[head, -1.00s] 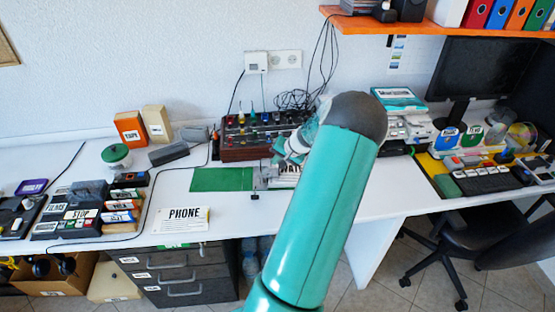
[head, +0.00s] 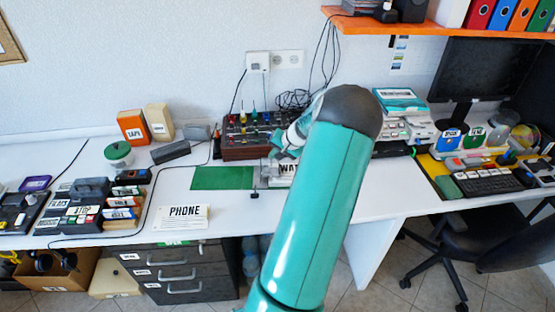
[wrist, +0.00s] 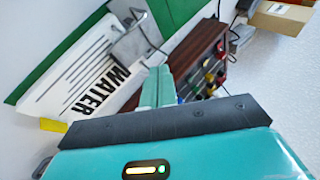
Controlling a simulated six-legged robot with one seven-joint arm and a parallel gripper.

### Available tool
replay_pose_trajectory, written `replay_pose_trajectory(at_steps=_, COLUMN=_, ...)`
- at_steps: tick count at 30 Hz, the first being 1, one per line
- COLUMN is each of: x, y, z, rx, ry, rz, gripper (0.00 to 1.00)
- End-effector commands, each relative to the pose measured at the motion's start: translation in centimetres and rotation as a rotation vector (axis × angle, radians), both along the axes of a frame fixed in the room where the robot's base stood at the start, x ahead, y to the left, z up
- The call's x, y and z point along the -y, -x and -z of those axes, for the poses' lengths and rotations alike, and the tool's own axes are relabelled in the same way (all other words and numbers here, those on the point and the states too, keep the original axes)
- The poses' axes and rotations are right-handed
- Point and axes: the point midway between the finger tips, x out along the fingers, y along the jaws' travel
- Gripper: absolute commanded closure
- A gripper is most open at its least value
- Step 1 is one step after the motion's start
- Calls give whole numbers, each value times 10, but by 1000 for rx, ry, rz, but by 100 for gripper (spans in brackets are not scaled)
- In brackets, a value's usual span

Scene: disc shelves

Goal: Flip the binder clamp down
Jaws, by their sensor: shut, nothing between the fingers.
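The binder clamp (wrist: 132,45) is a grey metal piece at the end of a white sheet marked WATER (wrist: 72,78), seen at the upper middle of the wrist view. Its lever position is hard to tell. The sheet lies by a green board (wrist: 50,55); the board also shows on the desk in the head view (head: 222,178). My gripper's teal fingers (wrist: 157,87) are closed together and empty, just below the clamp in the wrist picture. I cannot tell whether they touch it. In the head view my arm partly hides the gripper and the sheet.
A brown-sided control panel with coloured knobs (head: 250,150) stands behind the board and lies close beside my fingers in the wrist view (wrist: 195,60). White desk (head: 175,185) left of the board is clear.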

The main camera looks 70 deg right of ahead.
Motion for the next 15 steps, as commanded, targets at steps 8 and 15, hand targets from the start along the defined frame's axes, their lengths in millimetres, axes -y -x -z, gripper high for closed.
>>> replay_pose_trajectory(at_steps=8, x=-1, y=24, z=-31, rx=-1, ry=2, rz=1, gripper=100)
replay_pose_trajectory(at_steps=15, x=-3, y=58, z=-56, rx=-1, ry=2, rz=1, gripper=100)
